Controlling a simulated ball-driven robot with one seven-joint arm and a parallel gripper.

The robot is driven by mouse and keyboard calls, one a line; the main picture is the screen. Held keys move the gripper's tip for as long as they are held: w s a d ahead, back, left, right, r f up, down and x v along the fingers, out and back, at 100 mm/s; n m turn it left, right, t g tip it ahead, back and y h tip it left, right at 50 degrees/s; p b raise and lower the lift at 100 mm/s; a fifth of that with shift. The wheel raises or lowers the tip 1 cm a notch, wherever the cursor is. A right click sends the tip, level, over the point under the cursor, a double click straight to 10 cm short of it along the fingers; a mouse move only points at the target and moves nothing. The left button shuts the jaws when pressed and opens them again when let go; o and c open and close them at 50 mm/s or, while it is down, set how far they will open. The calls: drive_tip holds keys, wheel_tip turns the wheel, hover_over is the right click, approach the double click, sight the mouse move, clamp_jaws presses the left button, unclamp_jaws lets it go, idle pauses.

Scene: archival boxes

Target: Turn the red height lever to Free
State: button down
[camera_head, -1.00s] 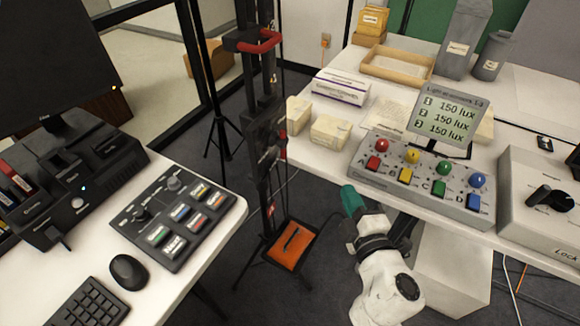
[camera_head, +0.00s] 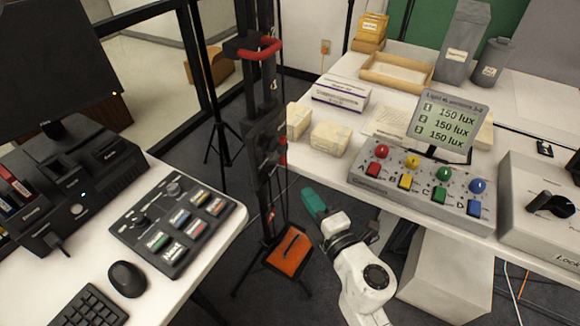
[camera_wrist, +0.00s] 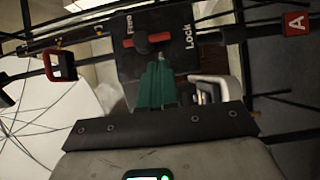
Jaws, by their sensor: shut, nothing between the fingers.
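In the wrist view, the red height lever (camera_wrist: 160,38) sits on a black plate (camera_wrist: 183,62) marked Free on the left and Lock on the right. The lever lies across the plate between the two words; which word it points at I cannot tell. My gripper (camera_wrist: 159,66) has green fingers, shut and empty, with their tips just below the lever in that view; contact is unclear. In the head view, my gripper (camera_head: 313,203) is right of the tall black stand (camera_head: 263,150). The lever is too small to make out clearly there.
A red handle (camera_head: 268,47) juts from the stand's upper part. An orange pad (camera_head: 290,252) lies at its foot. The right table holds a control box with coloured knobs (camera_head: 420,185) and small white boxes (camera_head: 329,138). The left desk holds a switch panel (camera_head: 172,222).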

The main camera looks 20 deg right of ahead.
sight(285, 162)
drive_tip(key=w, duration=1)
drive_tip(key=shift+w+a, duration=0.1)
drive_tip(key=shift+a, duration=0.1)
drive_tip(key=shift+f+b, duration=0.25)
drive_tip(key=shift+b, duration=0.75)
